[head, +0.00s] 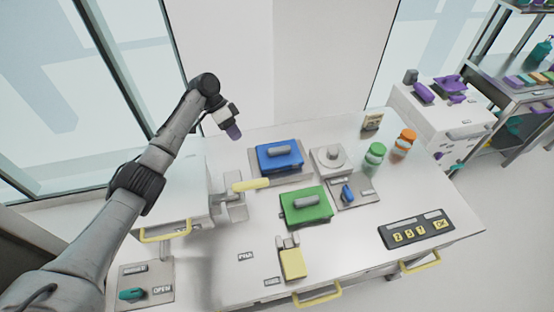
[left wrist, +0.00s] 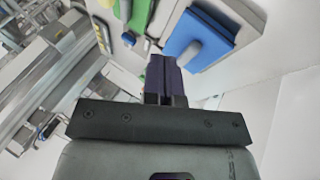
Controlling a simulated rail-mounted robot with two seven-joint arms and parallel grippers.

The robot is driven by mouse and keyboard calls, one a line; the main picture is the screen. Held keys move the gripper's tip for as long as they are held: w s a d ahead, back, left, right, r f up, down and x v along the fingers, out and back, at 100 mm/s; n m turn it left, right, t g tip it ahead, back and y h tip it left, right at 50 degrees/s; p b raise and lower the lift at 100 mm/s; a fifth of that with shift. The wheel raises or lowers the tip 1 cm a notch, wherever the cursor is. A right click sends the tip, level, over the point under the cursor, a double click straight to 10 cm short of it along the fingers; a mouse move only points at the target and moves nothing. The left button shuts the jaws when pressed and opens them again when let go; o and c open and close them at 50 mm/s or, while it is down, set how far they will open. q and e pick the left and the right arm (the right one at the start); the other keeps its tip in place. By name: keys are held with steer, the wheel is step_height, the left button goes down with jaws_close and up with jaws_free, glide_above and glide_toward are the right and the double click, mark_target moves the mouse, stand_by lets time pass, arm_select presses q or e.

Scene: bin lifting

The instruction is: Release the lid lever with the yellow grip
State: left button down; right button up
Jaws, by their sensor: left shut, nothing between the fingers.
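The lever with the yellow grip (head: 251,185) lies roughly level above the table, joined at its left end to a grey bracket (head: 232,208) beside the white box (head: 185,190). My left gripper (head: 234,132) hangs above the back of the table, above and behind the yellow grip and apart from it. Its dark purple fingers are together and empty; they also show in the left wrist view (left wrist: 162,78). My right gripper is not in view.
A blue lidded block (head: 268,163) and a green one (head: 292,213) stand right of the lever; the blue one also shows in the left wrist view (left wrist: 225,22). A yellow flap (head: 292,264) lies near the front. Green (head: 375,154) and orange-capped (head: 404,143) jars stand right.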

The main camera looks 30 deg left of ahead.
mark_target(240, 190)
arm_select(q)
steer(key=s+m, duration=0.1)
steer(key=d+m, duration=0.1)
steer(key=m, duration=0.1)
steer(key=shift+s+r+g+h, duration=0.2)
steer(key=shift+s+g+h, duration=0.1)
steer(key=shift+s, duration=0.05)
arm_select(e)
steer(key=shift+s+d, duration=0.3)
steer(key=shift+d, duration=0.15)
arm_select(q)
steer(key=shift+f, duration=0.1)
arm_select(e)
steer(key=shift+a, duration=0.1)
arm_select(q)
steer(key=s+d+f+p, duration=0.2)
steer(key=s+d+f, duration=0.1)
steer(key=d+f, duration=0.4)
steer(key=shift+d+f, duration=0.4)
steer(key=shift+d, duration=0.5)
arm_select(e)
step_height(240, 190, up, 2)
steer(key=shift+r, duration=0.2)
arm_select(q)
steer(key=shift+s+p, duration=0.1)
steer(key=shift+p, duration=0.2)
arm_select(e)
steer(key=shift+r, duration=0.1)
